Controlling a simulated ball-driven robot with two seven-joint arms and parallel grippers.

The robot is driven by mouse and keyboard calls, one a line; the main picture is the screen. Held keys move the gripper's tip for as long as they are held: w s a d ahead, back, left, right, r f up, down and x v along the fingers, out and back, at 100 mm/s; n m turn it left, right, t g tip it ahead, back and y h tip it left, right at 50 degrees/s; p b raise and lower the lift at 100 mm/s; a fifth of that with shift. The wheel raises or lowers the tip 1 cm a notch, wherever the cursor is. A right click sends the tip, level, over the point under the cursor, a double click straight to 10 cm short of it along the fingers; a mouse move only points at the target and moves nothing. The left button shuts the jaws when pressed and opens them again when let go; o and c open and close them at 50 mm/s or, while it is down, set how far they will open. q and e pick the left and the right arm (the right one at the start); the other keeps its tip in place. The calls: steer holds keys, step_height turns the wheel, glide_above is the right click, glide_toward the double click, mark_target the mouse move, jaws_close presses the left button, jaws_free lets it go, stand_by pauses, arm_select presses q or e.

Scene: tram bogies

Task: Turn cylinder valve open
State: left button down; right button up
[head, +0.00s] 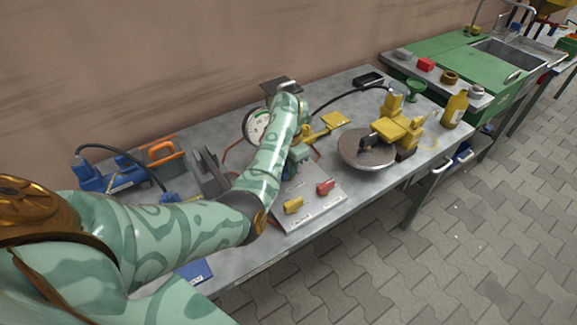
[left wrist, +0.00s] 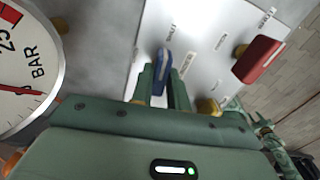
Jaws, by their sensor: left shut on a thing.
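A pale panel (head: 312,207) with small printed labels lies on the grey workbench; it also fills the upper middle of the left wrist view (left wrist: 207,25). It bears a yellow handle (head: 293,205) and a red handle (head: 326,187). The red one shows at the right in the left wrist view (left wrist: 258,59). A blue handle (left wrist: 162,68) stands between the fingers of my left gripper (left wrist: 163,82), which is shut on it. My left arm hides this handle in the head view. I cannot read which label names the cylinder valve. My right gripper is not in view.
A round pressure gauge (head: 256,126) marked BAR stands close behind my left arm and shows large in the left wrist view (left wrist: 25,75). A yellow device with a grey disc (head: 366,149) stands right of the panel. Blue tools (head: 105,177) lie at the left.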

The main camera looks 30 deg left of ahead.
arm_select(q)
steer(key=n, duration=0.4)
steer(key=n+b, duration=0.1)
steer(key=n, duration=0.2)
steer(key=shift+f+n, duration=0.1)
steer(key=shift+n, duration=0.3)
steer(key=n+b, duration=0.1)
steer(key=n, duration=0.3)
steer(key=shift+n, duration=0.3)
steer(key=n+b, duration=0.1)
steer(key=n, duration=0.3)
steer(key=shift+b, duration=0.35)
steer(key=shift+n, duration=0.3)
steer(key=c, duration=1.4)
jaws_free()
steer(key=shift+o, duration=0.2)
